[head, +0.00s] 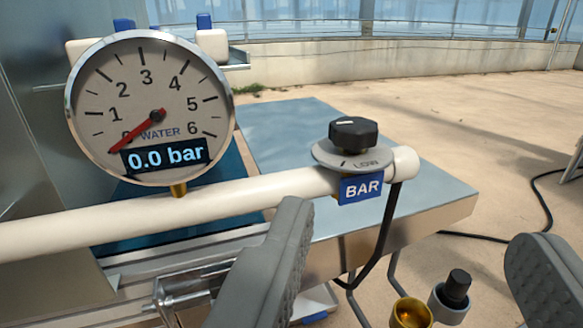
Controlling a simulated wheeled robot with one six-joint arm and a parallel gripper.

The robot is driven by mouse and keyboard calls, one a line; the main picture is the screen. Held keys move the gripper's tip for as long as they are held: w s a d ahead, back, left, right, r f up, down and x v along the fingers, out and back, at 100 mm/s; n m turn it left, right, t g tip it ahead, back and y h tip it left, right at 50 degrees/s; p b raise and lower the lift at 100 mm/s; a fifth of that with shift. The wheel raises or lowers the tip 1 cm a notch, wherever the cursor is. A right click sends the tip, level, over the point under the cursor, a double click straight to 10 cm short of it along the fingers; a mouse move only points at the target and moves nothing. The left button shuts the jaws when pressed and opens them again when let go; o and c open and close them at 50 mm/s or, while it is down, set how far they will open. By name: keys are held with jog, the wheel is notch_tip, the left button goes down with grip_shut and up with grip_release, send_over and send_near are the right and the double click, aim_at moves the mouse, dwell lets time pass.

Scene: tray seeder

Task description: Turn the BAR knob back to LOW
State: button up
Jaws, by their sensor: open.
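The BAR knob (353,135) is a black ridged knob with a pale line on its top, on a grey dial plate (362,161) marked LOW. It sits at the right end of a white pipe (230,195), above a blue BAR label (361,188). A round gauge (147,95) labelled WATER has its red needle at the low end and a display reading 0.0 bar. My gripper (410,255) is open and empty, one finger low in the middle and one at the right edge. It is apart from the knob, which shows between and beyond the fingers.
A metal table (440,210) lies behind and below the knob. A black cable hangs from the pipe end. A brass cup (411,312) and a grey fitting with a black cap (456,290) stand low between the fingers. Open floor lies to the right.

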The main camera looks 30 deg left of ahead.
aim_at(353, 141)
jog(key=x, duration=0.5)
jog(key=a+f+x, duration=0.1)
jog(key=x, duration=0.5)
jog(key=a+f+x, duration=0.1)
jog(key=x, duration=0.5)
jog(key=shift+s+a+f, duration=0.15)
jog(key=shift+s+f, duration=0.05)
jog(key=shift+s, duration=0.05)
jog(key=c, duration=1)
